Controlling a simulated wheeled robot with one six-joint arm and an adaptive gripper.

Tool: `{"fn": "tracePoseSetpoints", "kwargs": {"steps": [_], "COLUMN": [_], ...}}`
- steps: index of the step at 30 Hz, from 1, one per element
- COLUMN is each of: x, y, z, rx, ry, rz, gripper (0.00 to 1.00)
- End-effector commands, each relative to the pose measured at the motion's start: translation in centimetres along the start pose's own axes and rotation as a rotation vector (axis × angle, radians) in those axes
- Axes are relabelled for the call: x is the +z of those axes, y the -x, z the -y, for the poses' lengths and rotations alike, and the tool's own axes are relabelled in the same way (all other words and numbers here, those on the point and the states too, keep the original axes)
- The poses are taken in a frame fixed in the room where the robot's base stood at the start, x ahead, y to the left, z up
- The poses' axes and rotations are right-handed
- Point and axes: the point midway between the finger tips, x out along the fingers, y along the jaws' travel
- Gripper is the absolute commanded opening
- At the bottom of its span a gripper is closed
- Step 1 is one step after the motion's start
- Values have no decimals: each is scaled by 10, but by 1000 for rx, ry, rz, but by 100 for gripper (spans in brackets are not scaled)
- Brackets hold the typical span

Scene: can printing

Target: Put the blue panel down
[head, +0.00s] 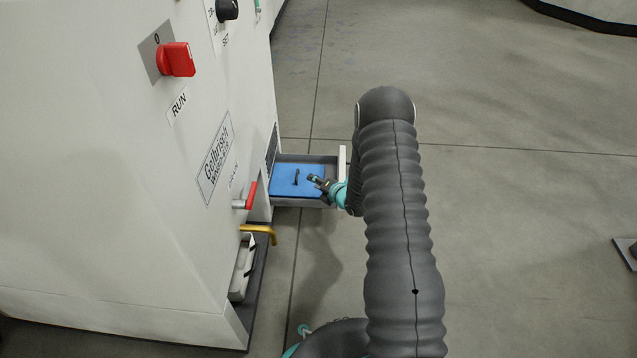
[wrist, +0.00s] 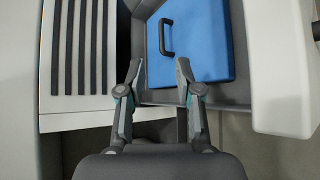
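The blue panel (head: 284,183) lies flat in the open grey drawer (head: 306,159) that juts from the machine's side. It has a dark handle (head: 296,177) standing up from it. In the wrist view the blue panel (wrist: 205,45) fills much of the tray, with its handle (wrist: 165,38) at its left edge. My gripper (head: 314,180) is at the right part of the drawer, near the handle but apart from it. In the wrist view my gripper (wrist: 158,70) has its two fingers spread with nothing between them, and the handle lies beyond the fingertips.
The white machine (head: 110,190) stands on the left, with a red RUN switch (head: 177,60), a red lever (head: 246,197) and a yellow handle (head: 260,231). A slatted vent (wrist: 83,45) is left of the drawer in the wrist view.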

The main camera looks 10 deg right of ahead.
Motion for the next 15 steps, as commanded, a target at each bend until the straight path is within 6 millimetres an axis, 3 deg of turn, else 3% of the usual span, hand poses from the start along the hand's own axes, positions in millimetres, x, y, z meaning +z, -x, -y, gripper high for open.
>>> {"fn": "tracePoseSetpoints", "kwargs": {"steps": [5, 11, 15], "x": [15, 53, 75], "y": [9, 37, 68], "z": [-19, -74, -112], "rx": [-26, -126, -198], "ry": [-39, -209, -366], "rz": [16, 77, 138], "gripper": [34, 34, 34]}}
